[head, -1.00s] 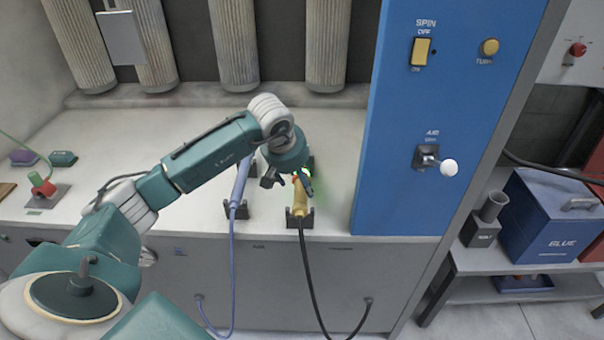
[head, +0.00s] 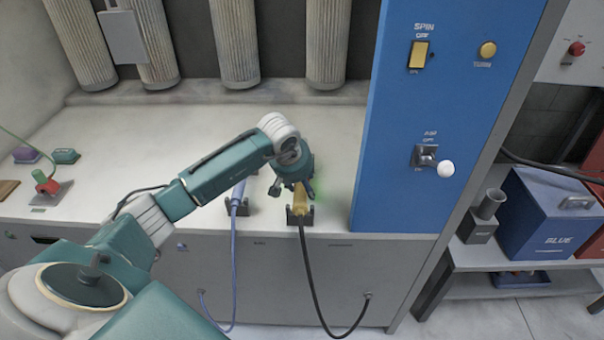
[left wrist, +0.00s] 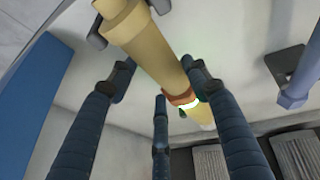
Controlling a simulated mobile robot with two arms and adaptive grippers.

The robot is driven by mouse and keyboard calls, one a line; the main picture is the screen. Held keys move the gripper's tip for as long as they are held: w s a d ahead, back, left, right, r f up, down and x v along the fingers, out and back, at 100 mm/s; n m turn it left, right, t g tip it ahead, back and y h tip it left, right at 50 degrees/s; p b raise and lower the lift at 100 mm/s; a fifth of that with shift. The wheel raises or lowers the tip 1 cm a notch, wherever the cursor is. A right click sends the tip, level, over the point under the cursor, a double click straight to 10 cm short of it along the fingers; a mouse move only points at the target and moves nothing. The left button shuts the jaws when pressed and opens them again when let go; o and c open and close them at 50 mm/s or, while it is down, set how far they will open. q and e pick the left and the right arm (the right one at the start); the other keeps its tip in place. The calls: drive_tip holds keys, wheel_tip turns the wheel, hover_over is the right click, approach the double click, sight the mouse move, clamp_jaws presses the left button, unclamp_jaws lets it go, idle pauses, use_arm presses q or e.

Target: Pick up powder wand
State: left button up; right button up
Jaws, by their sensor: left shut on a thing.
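The powder wand, a yellow tube with an orange-red band (head: 299,204), lies in a dark cradle (head: 299,218) at the bench's front edge, a black hose hanging from its near end. In the left wrist view the wand (left wrist: 150,52) runs diagonally between my fingers. My left gripper (head: 293,188) is over the wand from above and shut on it; its fingers also show in the left wrist view (left wrist: 158,78). The hand hides the wand's far part in the head view. A green glow shows beside it. My right gripper is not in view.
A blue wand (head: 238,192) with a blue hose rests in its own cradle just to the left. A blue cabinet (head: 408,190) with switches stands close on the right. The bench top (head: 130,130) is clear to the left, up to a red-knobbed fitting (head: 45,183).

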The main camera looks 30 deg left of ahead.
use_arm(q)
drive_tip(key=shift+a, duration=0.1)
drive_tip(key=shift+r, duration=0.35)
wheel_tip(320, 180, up, 19)
drive_tip(key=b, duration=0.2)
drive_tip(key=shift+b, duration=0.4)
clamp_jaws()
wheel_tip(320, 180, up, 5)
drive_tip(key=p, duration=0.4)
drive_tip(key=shift+r+p, duration=0.1)
drive_tip(key=shift+p, duration=0.25)
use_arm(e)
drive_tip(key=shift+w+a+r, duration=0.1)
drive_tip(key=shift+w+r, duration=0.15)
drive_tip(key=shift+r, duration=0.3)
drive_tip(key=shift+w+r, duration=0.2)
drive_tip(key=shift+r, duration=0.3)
